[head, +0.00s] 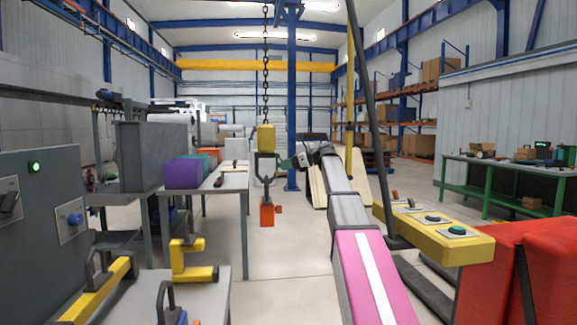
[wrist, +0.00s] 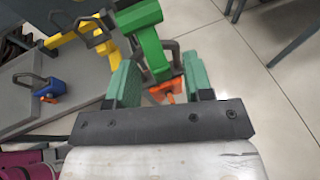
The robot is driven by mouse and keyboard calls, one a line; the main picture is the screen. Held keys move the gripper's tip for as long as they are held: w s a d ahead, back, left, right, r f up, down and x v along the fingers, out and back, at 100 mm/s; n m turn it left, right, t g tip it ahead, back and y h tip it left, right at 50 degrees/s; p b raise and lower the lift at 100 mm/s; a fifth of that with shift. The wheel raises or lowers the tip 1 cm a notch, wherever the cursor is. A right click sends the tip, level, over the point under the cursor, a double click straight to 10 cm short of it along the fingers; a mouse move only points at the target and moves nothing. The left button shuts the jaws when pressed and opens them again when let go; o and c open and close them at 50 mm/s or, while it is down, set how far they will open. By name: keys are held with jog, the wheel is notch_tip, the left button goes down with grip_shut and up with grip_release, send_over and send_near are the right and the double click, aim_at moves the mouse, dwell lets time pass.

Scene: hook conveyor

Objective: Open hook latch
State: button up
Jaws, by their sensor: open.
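The hook (head: 266,170) hangs from a chain below a yellow block (head: 266,138). An orange block (head: 267,215) hangs under it. My gripper (head: 287,163) is at the right side of the hook in the head view. In the wrist view my gripper (wrist: 160,66) is open, with a teal finger on each side of a bright green bar (wrist: 152,50), which looks like the latch. The grey hook (wrist: 174,58) and the orange block (wrist: 172,86) show beyond and partly between the fingers. I cannot tell whether a finger touches the bar.
A grey table with a purple box (head: 183,174) stands left of the hook. Yellow brackets (head: 190,262) stand on a nearer table at lower left. A yellow button panel (head: 440,236) and red blocks (head: 525,270) are at right. The floor below the hook is clear.

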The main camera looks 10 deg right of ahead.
jog(key=c, duration=0.7)
jog(key=shift+r, duration=0.1)
jog(key=shift+w+d+r+h, duration=0.1)
jog(key=shift+d+r+h, duration=0.25)
jog(key=shift+h, duration=0.3)
jog(key=shift+d+r+h, duration=0.25)
jog(key=shift+r+h, duration=0.15)
jog(key=shift+h, duration=0.25)
jog(key=shift+d+r+n+h, duration=0.2)
jog(key=shift+r+n+h, duration=0.05)
jog(key=shift+r+h, duration=0.35)
jog(key=shift+d+r+n+h, duration=0.25)
jog(key=shift+r+h, duration=0.25)
jog(key=shift+h, duration=0.2)
